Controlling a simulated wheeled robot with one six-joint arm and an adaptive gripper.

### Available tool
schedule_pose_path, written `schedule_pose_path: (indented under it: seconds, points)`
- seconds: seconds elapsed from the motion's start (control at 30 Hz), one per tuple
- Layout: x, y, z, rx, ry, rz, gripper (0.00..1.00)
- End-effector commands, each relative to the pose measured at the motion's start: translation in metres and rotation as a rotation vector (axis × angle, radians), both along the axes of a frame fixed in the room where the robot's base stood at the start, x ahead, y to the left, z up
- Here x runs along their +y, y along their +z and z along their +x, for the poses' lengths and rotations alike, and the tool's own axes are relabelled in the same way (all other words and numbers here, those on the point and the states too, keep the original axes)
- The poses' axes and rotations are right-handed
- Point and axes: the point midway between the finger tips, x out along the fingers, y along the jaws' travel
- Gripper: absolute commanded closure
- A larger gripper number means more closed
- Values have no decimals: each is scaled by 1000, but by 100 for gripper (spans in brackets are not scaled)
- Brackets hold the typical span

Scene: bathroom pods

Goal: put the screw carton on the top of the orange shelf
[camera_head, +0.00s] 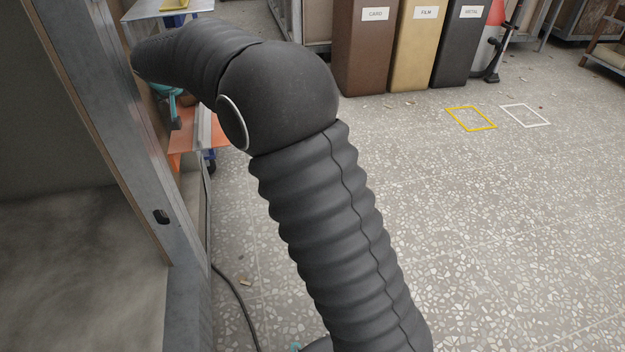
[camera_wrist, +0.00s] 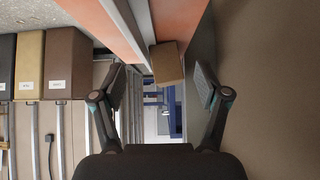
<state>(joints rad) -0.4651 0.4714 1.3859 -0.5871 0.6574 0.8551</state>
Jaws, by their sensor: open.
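The screw carton, a small brown box (camera_wrist: 168,63), shows in the wrist view, which is upside down. It lies ahead of my gripper (camera_wrist: 160,85), between the lines of the two fingers and nearer the right-hand one. The fingers are spread, with visible gaps to the carton. The carton appears to rest at the orange shelf (camera_wrist: 182,18), beside a pale strip; the exact contact is unclear. In the head view, an orange shelf surface (camera_head: 183,138) shows below my gripper (camera_head: 174,115), which is mostly hidden by my arm. The carton cannot be made out there.
A grey framed panel (camera_head: 120,120) stands close on the left of my arm. Brown, tan and black bins (camera_head: 375,45) stand at the back. A cable (camera_head: 235,290) lies on the floor. The speckled floor (camera_head: 500,220) to the right is clear.

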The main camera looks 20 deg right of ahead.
Motion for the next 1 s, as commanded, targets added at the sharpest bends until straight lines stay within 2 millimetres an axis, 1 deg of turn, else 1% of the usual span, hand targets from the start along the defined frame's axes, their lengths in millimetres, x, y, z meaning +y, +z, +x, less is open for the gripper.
schedule_pose_path:
  seconds: [0.07,0.17,0.27,0.3,0.37,0.4,0.47,0.53,0.57,0.6,0.67,0.7,0.77,0.8,0.87,0.9,0.97,1.0]
  points:
    - [-11,8,-7,4,-5,-2,26]
    - [-38,22,-24,20,-15,-9,26]
    - [-75,39,-55,46,-25,-19,26]
    - [-90,45,-69,59,-28,-21,26]
    - [-111,52,-92,77,-32,-26,26]
    - [-125,56,-106,89,-34,-30,26]
    - [-144,60,-130,107,-35,-34,26]
    - [-165,64,-159,126,-36,-35,26]
    - [-174,65,-172,135,-36,-36,26]
    - [-184,65,-189,147,-35,-36,26]
    - [-199,65,-215,163,-35,-36,26]
    - [-208,63,-232,174,-33,-35,26]
    - [-220,60,-258,190,-29,-34,26]
    - [-227,57,-276,200,-27,-31,26]
    - [-237,52,-302,213,-22,-29,26]
    - [-243,48,-320,223,-19,-28,26]
    - [-250,40,-346,235,-14,-22,26]
    - [-254,34,-362,243,-7,-18,26]
